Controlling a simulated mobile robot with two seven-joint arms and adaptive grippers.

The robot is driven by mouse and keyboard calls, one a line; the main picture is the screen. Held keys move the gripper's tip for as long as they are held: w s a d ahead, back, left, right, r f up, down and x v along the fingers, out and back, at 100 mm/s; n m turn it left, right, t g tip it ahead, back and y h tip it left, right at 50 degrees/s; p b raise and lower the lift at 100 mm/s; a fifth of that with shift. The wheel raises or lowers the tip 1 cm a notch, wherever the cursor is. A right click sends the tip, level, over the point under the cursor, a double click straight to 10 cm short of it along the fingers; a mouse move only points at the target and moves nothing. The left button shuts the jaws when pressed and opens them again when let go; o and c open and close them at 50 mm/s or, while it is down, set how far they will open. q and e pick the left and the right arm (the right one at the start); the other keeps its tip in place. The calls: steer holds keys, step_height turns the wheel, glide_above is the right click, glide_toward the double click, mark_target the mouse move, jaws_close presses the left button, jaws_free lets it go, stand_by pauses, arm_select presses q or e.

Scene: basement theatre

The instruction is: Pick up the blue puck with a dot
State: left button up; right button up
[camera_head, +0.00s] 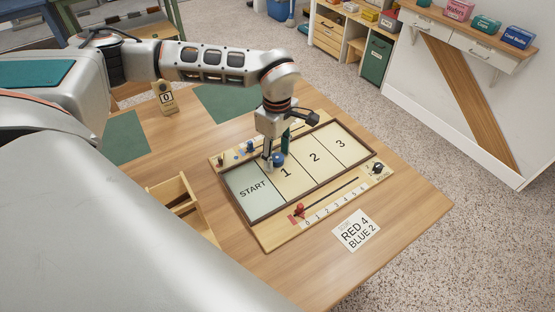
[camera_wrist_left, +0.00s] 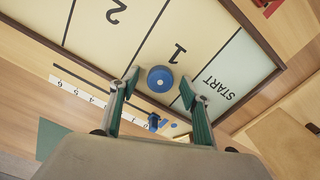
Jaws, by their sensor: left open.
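A round blue puck (camera_head: 279,160) lies flat on the board (camera_head: 246,187) in the section marked 1, close to the START section. In the left wrist view the same puck (camera_wrist_left: 160,78) shows a small darker dot at its middle. My left gripper (camera_head: 277,151) points down over the puck, open. In the left wrist view its two green-padded fingers (camera_wrist_left: 158,88) stand apart, one on each side of the puck. I cannot tell whether they touch it. The fingers partly hide the puck in the head view. My right gripper is not in view.
A blue marker (camera_head: 250,146) stands on the far score strip and a red marker (camera_head: 300,210) on the near one. A card (camera_head: 355,230) reads RED 4, BLUE 2. A wooden box (camera_head: 172,190) and a small 0 sign (camera_head: 165,97) stand left. The table's right side is clear.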

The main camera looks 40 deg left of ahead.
arm_select(q)
steer(key=c, duration=0.9)
steer(key=shift+r, duration=0.15)
